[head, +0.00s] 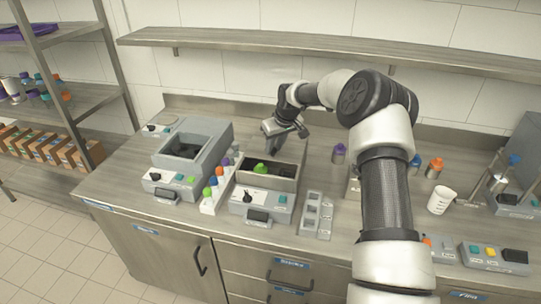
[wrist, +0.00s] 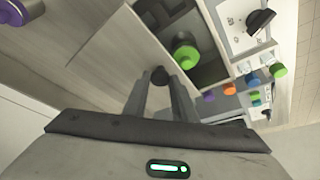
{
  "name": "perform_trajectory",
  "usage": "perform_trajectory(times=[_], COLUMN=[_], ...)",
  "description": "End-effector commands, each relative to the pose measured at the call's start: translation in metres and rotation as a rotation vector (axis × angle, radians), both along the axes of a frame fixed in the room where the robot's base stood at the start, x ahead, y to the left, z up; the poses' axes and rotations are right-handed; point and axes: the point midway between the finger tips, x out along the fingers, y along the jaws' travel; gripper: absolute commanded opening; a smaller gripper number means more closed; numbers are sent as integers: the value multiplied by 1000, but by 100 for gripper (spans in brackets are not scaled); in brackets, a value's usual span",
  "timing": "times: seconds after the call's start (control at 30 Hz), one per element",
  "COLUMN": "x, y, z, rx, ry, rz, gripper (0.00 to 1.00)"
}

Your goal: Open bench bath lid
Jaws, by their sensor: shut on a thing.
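The bench bath (head: 262,203) is a grey box at the middle of the bench, with a dark open well at its top. It also shows in the wrist view (wrist: 243,25). A green-capped vessel (head: 260,168) stands in the well and shows in the wrist view (wrist: 186,55). The lid (wrist: 115,50) is a pale panel beside the open well, raised behind it in the head view. My gripper (wrist: 162,85) is shut on the lid's dark round knob (wrist: 158,75). In the head view my gripper (head: 270,132) is behind the bath, and the knob is hidden there.
Another grey unit (head: 218,147) with a square opening stands to the left. A rack of coloured-capped vessels (head: 209,204) is between the two. A small grey holder (head: 316,214) stands right of the bath. A shelf (head: 330,50) runs along the wall above.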

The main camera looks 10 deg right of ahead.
Motion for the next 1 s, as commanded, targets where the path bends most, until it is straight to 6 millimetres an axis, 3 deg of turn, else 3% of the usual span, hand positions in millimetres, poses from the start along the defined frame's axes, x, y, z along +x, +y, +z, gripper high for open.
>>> perform_trajectory(times=[0.2, 0.53, 0.57, 0.67, 1.0], x=[21, 22, 22, 22, 22], y=[-8, -9, -9, -9, -10], z=[0, 0, 0, 0, 2], rx=[1, -1, -1, -1, 0], ry=[-2, 0, 0, 0, -1], rz=[0, 3, 3, 2, 2], gripper=[0, 0, 26, 43, 43])
